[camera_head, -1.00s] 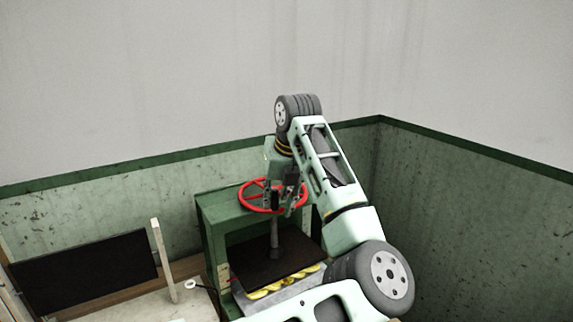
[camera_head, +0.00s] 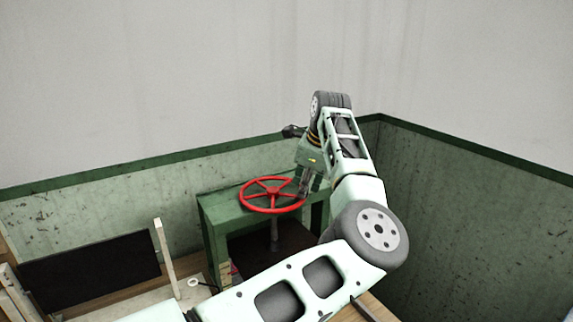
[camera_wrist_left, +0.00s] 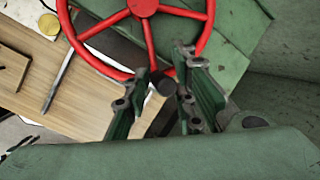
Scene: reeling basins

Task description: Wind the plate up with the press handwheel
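The red press handwheel (camera_head: 272,195) lies flat on top of the green press frame (camera_head: 214,222); it also shows at the top of the left wrist view (camera_wrist_left: 143,7). The dark plate (camera_head: 256,250) shows inside the frame below the spindle (camera_head: 274,236), partly behind my left arm. My left gripper (camera_head: 306,186) is at the right side of the wheel. In the left wrist view, its two fingers (camera_wrist_left: 165,92) stand apart, close to the rim. A dark round knob (camera_wrist_left: 165,86) shows between them; I cannot tell whether they touch it. My right gripper is not in view.
A black panel (camera_head: 90,270) and a pale upright post (camera_head: 165,257) stand to the left. Green walls (camera_head: 440,200) close off the corner behind and to the right. A wooden surface (camera_wrist_left: 85,85) shows beneath the wheel in the wrist view.

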